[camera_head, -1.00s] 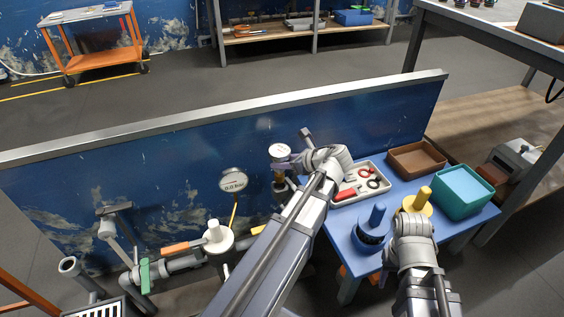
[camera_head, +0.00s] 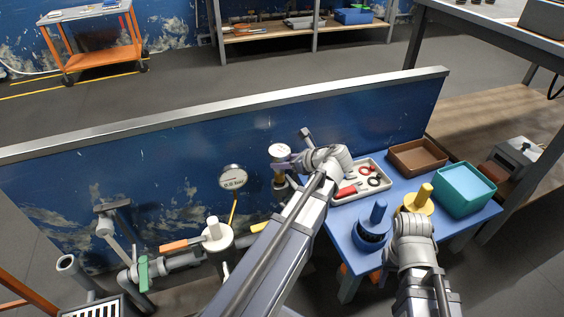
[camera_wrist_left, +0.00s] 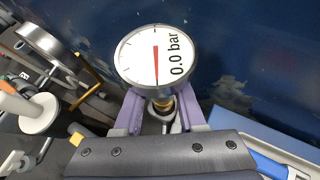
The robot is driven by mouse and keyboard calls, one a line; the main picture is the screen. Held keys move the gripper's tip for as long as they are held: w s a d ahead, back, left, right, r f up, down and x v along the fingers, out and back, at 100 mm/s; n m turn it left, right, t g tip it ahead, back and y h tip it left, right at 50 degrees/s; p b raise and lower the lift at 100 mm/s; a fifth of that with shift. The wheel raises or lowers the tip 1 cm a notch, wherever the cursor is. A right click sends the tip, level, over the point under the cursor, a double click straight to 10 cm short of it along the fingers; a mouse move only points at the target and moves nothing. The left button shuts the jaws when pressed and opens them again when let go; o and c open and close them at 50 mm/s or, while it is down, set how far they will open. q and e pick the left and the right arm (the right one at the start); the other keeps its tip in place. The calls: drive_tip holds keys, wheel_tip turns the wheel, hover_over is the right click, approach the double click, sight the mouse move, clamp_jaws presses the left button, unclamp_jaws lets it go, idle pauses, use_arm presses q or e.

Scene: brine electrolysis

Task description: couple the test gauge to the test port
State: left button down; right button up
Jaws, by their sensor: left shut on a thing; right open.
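The test gauge (camera_wrist_left: 155,55) has a round white dial reading 0.0 bar in the left wrist view, with a brass stem (camera_wrist_left: 162,104) below it. My left gripper (camera_wrist_left: 160,112) is shut on it, one purple finger on each side of the stem. In the head view the gauge (camera_head: 279,151) stands upright near the blue panel, above grey fittings. The test port cannot be made out clearly under the stem, so I cannot tell whether they touch. My right arm (camera_head: 411,240) is beside the small blue table; its fingertips are hidden.
A second dial gauge (camera_head: 233,178) stands on the pipework to the left, near a white-capped valve (camera_head: 213,232) with orange handles. The blue panel (camera_head: 330,140) rises behind. The small table holds a parts tray (camera_head: 345,197), a brown bin (camera_head: 417,157), a teal bin (camera_head: 464,190) and blue and yellow knobbed items.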

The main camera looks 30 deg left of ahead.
sight(282, 173)
use_arm(q)
drive_tip(key=shift+f+b, duration=2.35)
idle(2.3)
idle(0.5)
drive_tip(key=shift+c, duration=2)
unclamp_jaws()
drive_tip(key=shift+p+v, duration=1.8)
drive_tip(key=shift+v, duration=1.4)
drive_tip(key=shift+s+d+r+p, duration=0.1)
drive_tip(key=shift+d+r+p, duration=0.25)
drive_tip(key=shift+d, duration=0.3)
